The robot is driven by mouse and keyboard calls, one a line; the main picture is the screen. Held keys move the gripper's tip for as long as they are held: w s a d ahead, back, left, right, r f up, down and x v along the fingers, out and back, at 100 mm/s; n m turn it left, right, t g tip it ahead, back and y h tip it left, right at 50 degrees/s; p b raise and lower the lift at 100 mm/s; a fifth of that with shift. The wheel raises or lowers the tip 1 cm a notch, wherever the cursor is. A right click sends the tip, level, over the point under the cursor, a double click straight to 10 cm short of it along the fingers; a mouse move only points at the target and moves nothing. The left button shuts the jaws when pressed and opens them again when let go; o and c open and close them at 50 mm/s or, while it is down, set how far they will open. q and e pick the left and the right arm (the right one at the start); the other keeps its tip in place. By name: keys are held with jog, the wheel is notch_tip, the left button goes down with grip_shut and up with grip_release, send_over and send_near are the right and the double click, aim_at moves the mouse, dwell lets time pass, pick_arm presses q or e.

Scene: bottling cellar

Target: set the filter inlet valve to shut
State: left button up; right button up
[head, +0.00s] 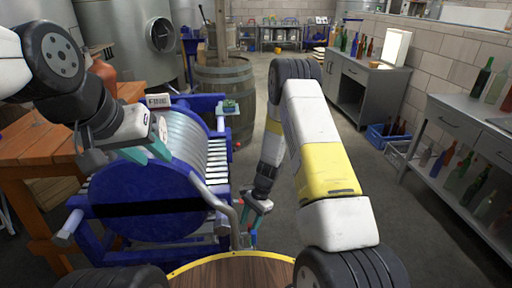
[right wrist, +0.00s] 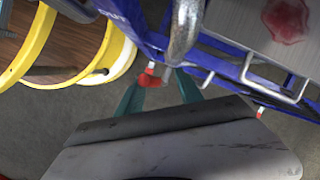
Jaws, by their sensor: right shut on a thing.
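The filter (head: 150,208) is a blue frame with a round blue end plate and a pack of pale plates behind it, at left centre in the head view. In the right wrist view a small valve with a red handle (right wrist: 150,80) sits below a grey pipe. My right gripper (head: 252,222) is low beside the filter's right side. In the right wrist view its teal fingers (right wrist: 158,92) are on either side of the red handle, shut on it. The handle's exact angle is hard to tell. My left gripper (head: 148,152) hangs in front of the filter's upper part; its jaw gap is unclear.
Another red-tipped fitting (right wrist: 260,112) shows further right under the blue frame. A bent grey pipe (head: 226,205) runs close to my right gripper. A wooden table (head: 40,150) stands left, a barrel (head: 226,85) behind.

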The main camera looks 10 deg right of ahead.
jog(key=shift+w+a+g, duration=0.15)
jog(key=shift+w+g, duration=0.15)
jog(key=shift+w, duration=0.05)
jog(key=s+d+r+n+t, duration=0.1)
jog(key=d+r+n, duration=0.1)
jog(key=r, duration=1.4)
jog(key=s+d+r+n+t, duration=0.1)
jog(key=d+r+n+t, duration=0.1)
jog(key=r, duration=1.4)
jog(key=shift+s+d+n+t, duration=0.15)
jog(key=shift+s+n+t, duration=0.15)
jog(key=shift+n, duration=0.3)
